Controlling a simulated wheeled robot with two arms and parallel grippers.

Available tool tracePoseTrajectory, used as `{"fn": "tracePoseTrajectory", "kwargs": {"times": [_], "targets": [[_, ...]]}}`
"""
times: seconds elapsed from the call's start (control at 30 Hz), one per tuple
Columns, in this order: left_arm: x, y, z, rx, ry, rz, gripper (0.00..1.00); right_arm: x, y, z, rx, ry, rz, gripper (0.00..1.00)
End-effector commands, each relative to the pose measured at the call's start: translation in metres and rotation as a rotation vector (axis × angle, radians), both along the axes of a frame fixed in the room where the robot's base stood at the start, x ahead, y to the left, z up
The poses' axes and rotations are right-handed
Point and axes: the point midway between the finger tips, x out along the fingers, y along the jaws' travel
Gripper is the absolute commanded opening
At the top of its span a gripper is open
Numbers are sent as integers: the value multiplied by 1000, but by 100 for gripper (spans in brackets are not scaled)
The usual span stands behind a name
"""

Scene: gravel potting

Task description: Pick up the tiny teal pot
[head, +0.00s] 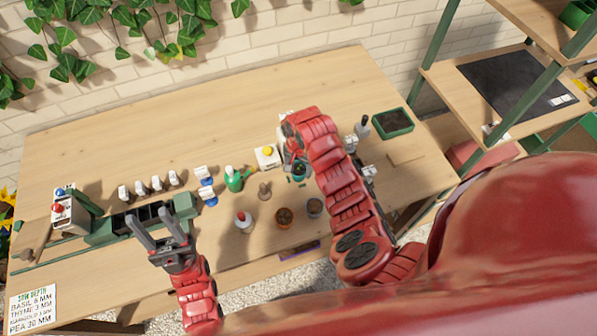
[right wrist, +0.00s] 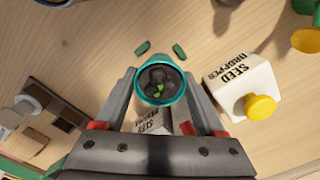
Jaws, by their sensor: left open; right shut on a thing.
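The tiny teal pot (right wrist: 163,101) is held between the fingers of my right gripper (right wrist: 160,88) in the right wrist view. It has a round teal rim, with dark fill and small bright green bits inside. In the head view the pot (head: 299,171) shows beside my right forearm, which partly hides that area. My right gripper is shut on it. I cannot tell whether its base is clear of the table. My left gripper (head: 155,226) is open and empty above the table's front left, its fingers spread.
A white seed dropper box (right wrist: 243,87) with a yellow knob stands close to the pot. Two small teal pieces (right wrist: 142,47) lie on the wood nearby. A green spray bottle (head: 234,179), brown pots (head: 284,217) and a green tray (head: 393,122) stand around. The table's back left is clear.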

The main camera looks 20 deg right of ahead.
Motion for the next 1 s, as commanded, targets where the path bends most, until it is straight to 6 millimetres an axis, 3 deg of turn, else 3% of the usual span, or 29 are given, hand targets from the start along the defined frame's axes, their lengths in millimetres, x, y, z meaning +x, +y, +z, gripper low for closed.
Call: {"fn": "tracePoseTrajectory", "kwargs": {"times": [0.03, 0.2, 0.67, 0.83, 1.0], "targets": [[0, 0, 0, 0, 0, 0, 50, 0, 0, 0, 0, 0, 0, 39], [0, 0, 0, 0, 0, 0, 50, 0, 0, 0, 0, 0, 0, 11], [0, 0, -4, 0, 0, 0, 50, 1, 1, 10, 2, -2, 1, 11], [0, 0, -11, 0, 0, 0, 50, 1, -1, 28, -1, -5, 0, 11], [0, 0, -10, 0, 0, 0, 50, 1, 0, 69, -2, -6, 2, 11]]}}
